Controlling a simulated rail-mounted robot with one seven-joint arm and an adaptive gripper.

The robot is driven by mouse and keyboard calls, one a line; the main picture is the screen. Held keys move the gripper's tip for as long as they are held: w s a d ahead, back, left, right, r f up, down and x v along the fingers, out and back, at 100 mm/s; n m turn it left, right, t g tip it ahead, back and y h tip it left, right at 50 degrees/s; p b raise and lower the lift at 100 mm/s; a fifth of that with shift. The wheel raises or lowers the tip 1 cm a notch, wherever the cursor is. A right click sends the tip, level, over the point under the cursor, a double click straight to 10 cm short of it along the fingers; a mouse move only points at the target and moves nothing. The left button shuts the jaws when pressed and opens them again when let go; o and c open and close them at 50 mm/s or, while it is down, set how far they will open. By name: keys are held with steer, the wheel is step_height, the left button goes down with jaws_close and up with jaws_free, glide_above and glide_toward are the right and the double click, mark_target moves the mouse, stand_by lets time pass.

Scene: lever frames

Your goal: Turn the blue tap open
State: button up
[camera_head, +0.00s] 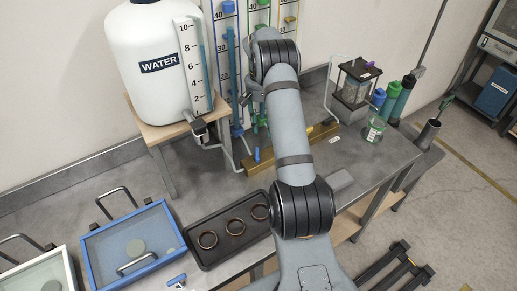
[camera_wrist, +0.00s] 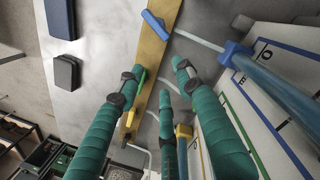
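The blue tap handle (camera_head: 256,155) is a small blue bar at the left end of the brass-coloured manifold (camera_head: 282,146) on the bench. In the wrist view the blue handle (camera_wrist: 155,25) lies slantwise across the manifold (camera_wrist: 160,45), near the top. The fingertips are over the manifold, apart from the blue handle. A yellow lever (camera_wrist: 131,117) shows close to the left finger. In the head view my gripper is mostly hidden behind the arm, beside the tubes.
The white water tank (camera_head: 150,55) stands on a wooden stand (camera_head: 160,132) at the left. The scale boards and the blue tube (camera_wrist: 272,80) are close on the gripper's right. A black tray (camera_head: 205,218) with three rings and a blue tub (camera_head: 95,245) lie in front.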

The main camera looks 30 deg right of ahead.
steer(key=t, duration=0.1)
glide_toward(257, 155)
steer(key=f, duration=0.2)
steer(key=f+p, duration=0.1)
steer(key=f, duration=0.2)
steer(key=d+f+p, duration=0.1)
steer(key=f, duration=0.2)
steer(key=shift+f, duration=0.25)
steer(key=shift+c, duration=1)
jaws_close()
